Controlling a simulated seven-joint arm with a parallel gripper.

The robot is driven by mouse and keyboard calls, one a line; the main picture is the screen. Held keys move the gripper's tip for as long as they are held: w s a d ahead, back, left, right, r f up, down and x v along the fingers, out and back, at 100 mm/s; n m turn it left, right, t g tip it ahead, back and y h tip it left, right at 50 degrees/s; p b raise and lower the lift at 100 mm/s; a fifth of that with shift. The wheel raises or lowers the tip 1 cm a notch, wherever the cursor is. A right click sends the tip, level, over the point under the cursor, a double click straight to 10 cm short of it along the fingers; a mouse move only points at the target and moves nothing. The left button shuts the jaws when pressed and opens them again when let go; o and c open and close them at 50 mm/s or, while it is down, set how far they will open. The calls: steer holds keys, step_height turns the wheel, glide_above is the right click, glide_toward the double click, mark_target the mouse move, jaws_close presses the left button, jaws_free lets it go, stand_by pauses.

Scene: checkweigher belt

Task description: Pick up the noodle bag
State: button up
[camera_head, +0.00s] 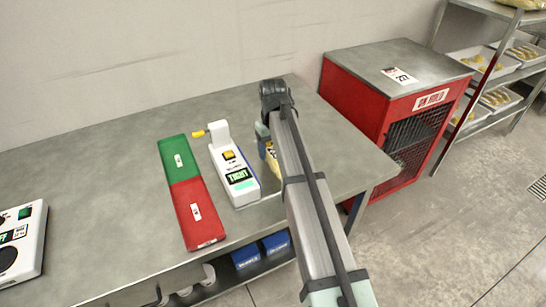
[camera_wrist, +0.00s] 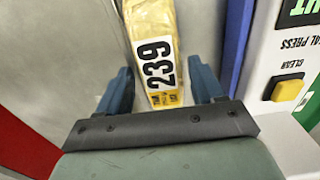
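The noodle bag (camera_wrist: 155,45) is yellow with a white label reading 239. In the wrist view it lies between the two blue fingers of my gripper (camera_wrist: 162,88), with a visible gap on each side. My gripper is open and the bag is not clasped. In the head view only a small yellow part of the bag (camera_head: 272,160) shows beside my arm, which hides the rest. My gripper (camera_head: 262,132) is also mostly hidden there, low over the grey table.
A white device (camera_head: 236,172) with a yellow button stands left of the bag, close to my gripper. A green and red tray (camera_head: 187,185) lies further left. A blue strip (camera_wrist: 238,35) runs between bag and device. A red cabinet (camera_head: 360,105) stands right of the table.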

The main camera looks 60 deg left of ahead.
steer(key=c, duration=1.1)
